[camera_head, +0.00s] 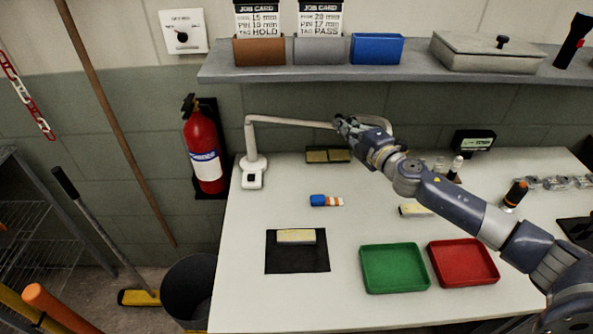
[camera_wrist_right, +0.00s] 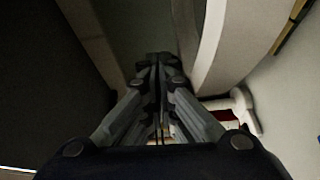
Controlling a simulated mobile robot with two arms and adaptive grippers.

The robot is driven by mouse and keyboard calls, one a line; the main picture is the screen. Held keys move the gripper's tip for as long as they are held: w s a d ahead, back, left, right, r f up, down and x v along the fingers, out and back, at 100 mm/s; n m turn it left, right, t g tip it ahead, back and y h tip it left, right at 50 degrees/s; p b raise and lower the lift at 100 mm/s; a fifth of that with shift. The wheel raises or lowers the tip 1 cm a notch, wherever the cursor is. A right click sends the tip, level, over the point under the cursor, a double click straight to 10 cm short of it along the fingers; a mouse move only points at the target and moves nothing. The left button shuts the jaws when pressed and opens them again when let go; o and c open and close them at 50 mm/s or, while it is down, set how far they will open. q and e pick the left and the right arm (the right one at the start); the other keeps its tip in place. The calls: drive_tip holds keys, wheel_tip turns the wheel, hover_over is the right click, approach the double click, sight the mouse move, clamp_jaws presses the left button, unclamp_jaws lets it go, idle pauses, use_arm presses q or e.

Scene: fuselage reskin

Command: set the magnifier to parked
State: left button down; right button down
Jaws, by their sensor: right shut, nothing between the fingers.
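The magnifier is a white lamp-like tool; its base (camera_head: 252,172) stands at the back left of the table, and its jointed arm (camera_head: 290,121) reaches right toward my right gripper (camera_head: 342,122). Its head is mostly hidden behind my gripper and wrist; a pale curved edge (camera_head: 388,120) shows just right of them. In the right wrist view my gripper (camera_wrist_right: 158,60) is shut and empty. A large pale curved part (camera_wrist_right: 212,45), probably the magnifier's head, lies close to the right of the fingers. I cannot tell whether they touch. My left gripper is not in view.
A grey shelf (camera_head: 400,72) with bins runs above the back of the table. A green tray (camera_head: 394,290), a red tray (camera_head: 497,283) and a black mat (camera_head: 297,264) lie in front. A fire extinguisher (camera_head: 203,150) hangs left of the table.

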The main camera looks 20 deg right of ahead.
drive_tip(key=shift+w+d, duration=0.35)
drive_tip(key=shift+w, duration=0.25)
drive_tip(key=shift+w+d, duration=0.35)
drive_tip(key=shift+w, duration=0.2)
